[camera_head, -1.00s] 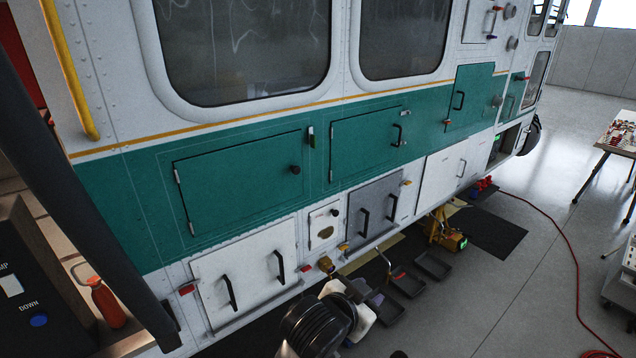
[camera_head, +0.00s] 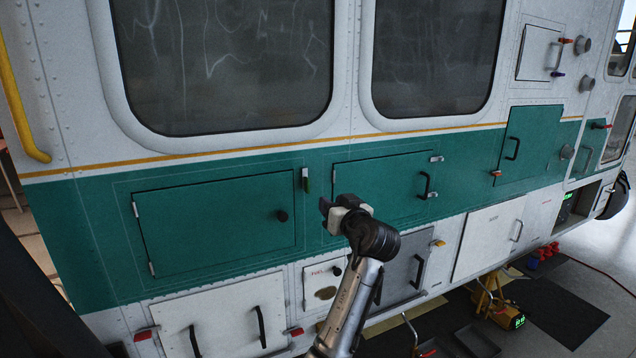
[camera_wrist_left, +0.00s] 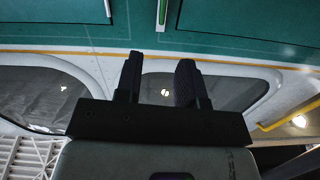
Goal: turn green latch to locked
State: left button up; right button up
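The green latch (camera_head: 306,180) is a small upright piece with a pale upper part and a green lower part. My right gripper is not in view.
A green door (camera_head: 215,225) with a black knob lies left of the latch. Another green door (camera_head: 385,180) with a black handle lies right, partly behind my left gripper. White and grey panels with protruding handles are below. Two large windows (camera_head: 222,65) are above.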

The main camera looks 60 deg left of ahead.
aim_at(309, 185)
pick_arm(q)
jog(key=shift+n, duration=0.5)
jog(key=a+p, duration=0.1)
jog(key=a, duration=0.3)
jog(key=w+a+p, duration=0.1)
jog(key=a, duration=0.3)
jog(key=a+p, duration=0.1)
jog(key=a, duration=0.3)
jog(key=shift+w+a+p, duration=0.25)
jog(key=shift+p, duration=0.15)
jog(key=shift+w+a, duration=0.1)
jog(key=shift+a, duration=0.45)
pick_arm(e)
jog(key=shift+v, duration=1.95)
pick_arm(q)
jog(key=shift+c, duration=0.5)
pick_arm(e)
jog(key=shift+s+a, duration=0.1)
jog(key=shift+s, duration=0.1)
pick_arm(q)
grip_shut()
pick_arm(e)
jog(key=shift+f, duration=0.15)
